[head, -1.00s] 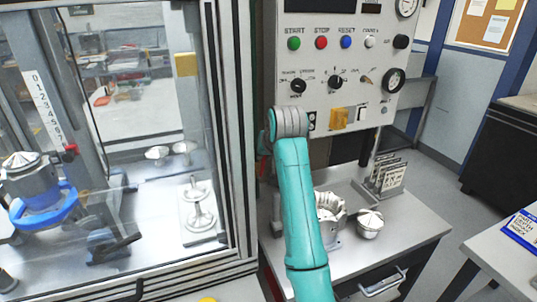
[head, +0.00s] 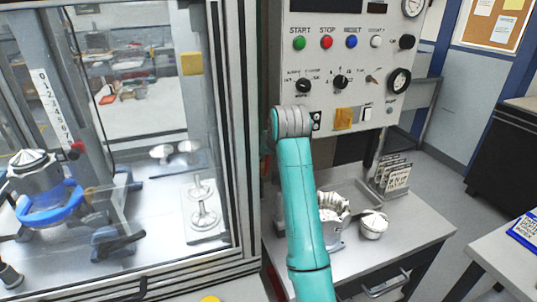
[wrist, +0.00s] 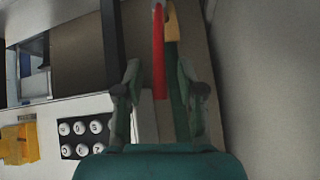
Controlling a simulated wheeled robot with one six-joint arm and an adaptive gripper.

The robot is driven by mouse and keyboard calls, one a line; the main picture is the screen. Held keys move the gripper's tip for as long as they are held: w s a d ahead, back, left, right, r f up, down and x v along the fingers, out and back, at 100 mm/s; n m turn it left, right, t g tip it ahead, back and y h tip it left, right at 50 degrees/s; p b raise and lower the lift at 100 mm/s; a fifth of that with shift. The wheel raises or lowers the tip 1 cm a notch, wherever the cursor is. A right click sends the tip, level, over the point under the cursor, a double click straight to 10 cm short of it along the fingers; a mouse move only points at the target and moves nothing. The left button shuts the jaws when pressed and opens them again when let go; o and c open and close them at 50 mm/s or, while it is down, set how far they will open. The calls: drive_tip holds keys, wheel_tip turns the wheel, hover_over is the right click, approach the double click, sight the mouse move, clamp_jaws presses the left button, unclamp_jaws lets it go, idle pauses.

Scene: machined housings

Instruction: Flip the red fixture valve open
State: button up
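A red lever (wrist: 158,50) shows in the wrist view, seen as a narrow upright bar with its lower end between my fingers. It appears to be the valve handle; its mount is not clear. My gripper (wrist: 160,82) is open, with one finger on each side of the red lever. I see a gap on both sides and cannot tell whether either finger touches it. In the head view my teal arm reaches up beside the control panel (head: 347,58), and my gripper and the lever are hidden behind it.
A glass-fronted enclosure (head: 240,150) stands close to the left of my arm. A steel bench (head: 400,235) holds a machined housing (head: 331,218), a capped part (head: 373,224) and a card rack (head: 393,178). A yellow box (wrist: 18,143) and a black button block (wrist: 80,136) show in the wrist view.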

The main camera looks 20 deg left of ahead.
drive_tip(key=v, duration=1.1)
drive_tip(key=shift+s+r, duration=0.25)
drive_tip(key=shift+d, duration=0.1)
